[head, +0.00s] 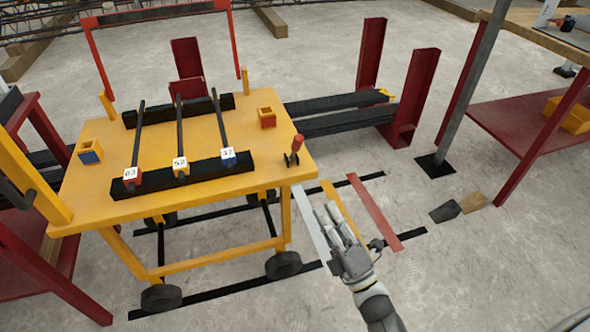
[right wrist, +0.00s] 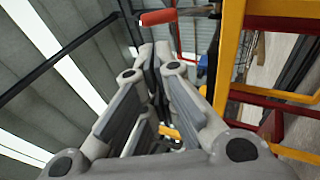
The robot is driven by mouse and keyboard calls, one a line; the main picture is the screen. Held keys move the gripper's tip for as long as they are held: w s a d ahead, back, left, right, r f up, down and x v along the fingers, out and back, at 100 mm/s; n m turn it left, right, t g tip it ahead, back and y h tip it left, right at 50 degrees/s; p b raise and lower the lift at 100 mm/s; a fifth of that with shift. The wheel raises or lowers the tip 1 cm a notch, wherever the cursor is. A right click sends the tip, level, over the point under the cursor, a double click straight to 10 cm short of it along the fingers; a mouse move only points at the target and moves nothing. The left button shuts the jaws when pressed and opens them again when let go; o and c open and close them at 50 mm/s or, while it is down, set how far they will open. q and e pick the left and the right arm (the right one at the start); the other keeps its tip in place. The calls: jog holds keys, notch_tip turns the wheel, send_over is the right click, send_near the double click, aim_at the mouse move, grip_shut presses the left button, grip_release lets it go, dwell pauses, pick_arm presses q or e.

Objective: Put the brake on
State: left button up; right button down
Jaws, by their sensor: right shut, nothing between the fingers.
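A yellow cart (head: 225,130) stands at the left and middle of the head view on dark wheels. A small lever with a red handle (head: 297,143) stands upright at its right front corner; it looks like the brake. In the right wrist view the red handle (right wrist: 172,16) shows at the top, beyond my fingers. My right gripper (head: 329,210) is shut and empty, below and right of the lever in the head view, and apart from it. In the right wrist view my right gripper (right wrist: 152,50) has its fingertips together. My left gripper is not in view.
Three dark bars with tags (head: 180,168) lie across black supports on the cart. Red posts (head: 412,95) with black rails stand behind. A grey post (head: 470,90) and a red-legged table are at the right. Coloured floor strips (head: 375,215) and two wedges (head: 445,211) lie right of the cart.

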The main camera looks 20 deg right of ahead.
aim_at(295, 149)
dwell(0.3)
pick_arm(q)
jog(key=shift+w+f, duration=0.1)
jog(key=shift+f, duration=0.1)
pick_arm(e)
jog(key=x, duration=1.4)
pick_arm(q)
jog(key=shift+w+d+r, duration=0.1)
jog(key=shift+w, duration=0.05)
pick_arm(e)
jog(key=shift+r, duration=0.15)
